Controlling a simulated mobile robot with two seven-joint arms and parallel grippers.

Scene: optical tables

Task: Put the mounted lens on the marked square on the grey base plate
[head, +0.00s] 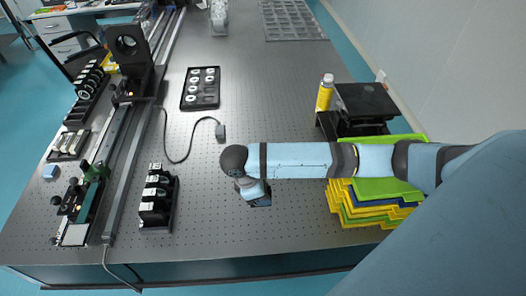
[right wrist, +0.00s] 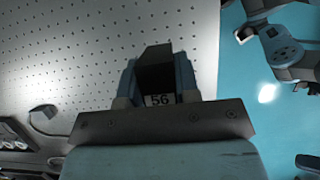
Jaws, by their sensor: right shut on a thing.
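My right gripper (head: 257,196) is above the open middle of the table, near its front. It is shut on a black block-shaped mount (right wrist: 157,62) with a white label reading "56", also seen in the right wrist view between the fingers. This looks like the mounted lens; its glass is hidden. A plate with a pale square (head: 75,235) lies at the near end of the long rail on the left, far from my right gripper. I cannot tell whether this is the marked square. My left gripper is not in view.
A black rack (head: 157,205) with several labelled mounts stands left of my gripper. A cable with a small grey box (head: 220,132) lies behind it. A black tray (head: 201,88) is farther back. Stacked coloured trays (head: 355,215) and a yellow bottle (head: 325,92) stand right.

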